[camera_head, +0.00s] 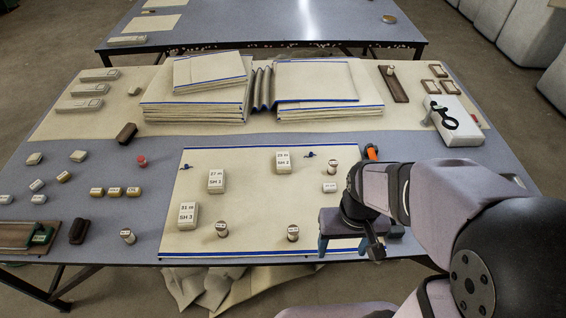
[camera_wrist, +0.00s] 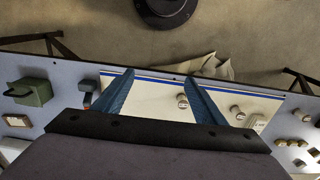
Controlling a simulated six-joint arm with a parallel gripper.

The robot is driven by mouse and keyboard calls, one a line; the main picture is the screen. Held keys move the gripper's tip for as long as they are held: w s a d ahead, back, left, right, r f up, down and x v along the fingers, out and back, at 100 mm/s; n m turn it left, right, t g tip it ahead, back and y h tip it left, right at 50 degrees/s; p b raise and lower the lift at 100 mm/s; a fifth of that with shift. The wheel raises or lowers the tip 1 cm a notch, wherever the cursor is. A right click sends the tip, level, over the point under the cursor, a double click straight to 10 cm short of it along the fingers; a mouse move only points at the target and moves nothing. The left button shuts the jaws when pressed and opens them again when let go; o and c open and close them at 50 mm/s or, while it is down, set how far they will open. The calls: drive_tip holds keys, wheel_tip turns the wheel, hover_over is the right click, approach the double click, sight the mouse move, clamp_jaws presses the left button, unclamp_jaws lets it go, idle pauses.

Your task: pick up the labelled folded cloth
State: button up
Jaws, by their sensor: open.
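A cream cloth with blue edge stripes (camera_head: 255,190) lies flat near the table's front edge; I cannot tell whether it is folded. Labelled blocks marked SH 1 (camera_head: 216,181), SH 2 (camera_head: 283,162) and SH 3 (camera_head: 188,215) stand on it. Folded cream cloths are stacked in a left pile (camera_head: 195,108) and a right pile (camera_head: 330,108) farther back. My gripper (camera_head: 349,250) is at the flat cloth's front right corner, open, with nothing seen between its fingers. In the wrist view my gripper (camera_wrist: 158,78) has its blue fingers apart over the cloth's striped edge (camera_wrist: 155,88); contact cannot be told.
Spools (camera_head: 292,233) stand on the flat cloth. Small blocks (camera_head: 115,191) lie to its left. A white device (camera_head: 455,122) and a brown tray (camera_head: 394,84) are at the back right. Loose cloth (camera_head: 205,285) hangs below the front edge. A second table (camera_head: 260,22) stands behind.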

drive_tip(key=w+a+f+t+b, duration=0.1)
drive_tip(key=w+a+f+t, duration=0.15)
drive_tip(key=w, duration=0.55)
drive_tip(key=w+a+f+t+b, duration=0.2)
drive_tip(key=w+f, duration=0.2)
drive_tip(key=w, duration=0.5)
drive_tip(key=w+a+f+t+b, duration=0.1)
drive_tip(key=w+a+f+t, duration=0.15)
drive_tip(key=w, duration=0.55)
drive_tip(key=t+b, duration=0.3)
drive_tip(key=t, duration=0.2)
approach(283, 160)
drive_tip(key=shift+w+d+f, duration=0.7)
drive_tip(key=shift+w+f, duration=0.1)
drive_tip(key=shift+w, duration=0.1)
drive_tip(key=shift+w+a+f+t, duration=0.25)
drive_tip(key=shift+w+f+t, duration=0.15)
drive_tip(key=shift+w+t, duration=0.25)
drive_tip(key=shift+x, duration=0.95)
drive_tip(key=shift+w+a+f+p, duration=0.2)
drive_tip(key=shift+w+p, duration=0.1)
drive_tip(key=shift+w, duration=0.2)
drive_tip(key=shift+w+a+f+p, duration=0.1)
drive_tip(key=shift+w+f+p, duration=0.15)
drive_tip(key=shift+w, duration=0.2)
drive_tip(key=shift+w+a+f+p, duration=0.2)
drive_tip(key=shift+w+p, duration=0.1)
drive_tip(key=shift+w, duration=0.2)
drive_tip(key=shift+x, duration=1.05)
drive_tip(key=c, duration=1.1)
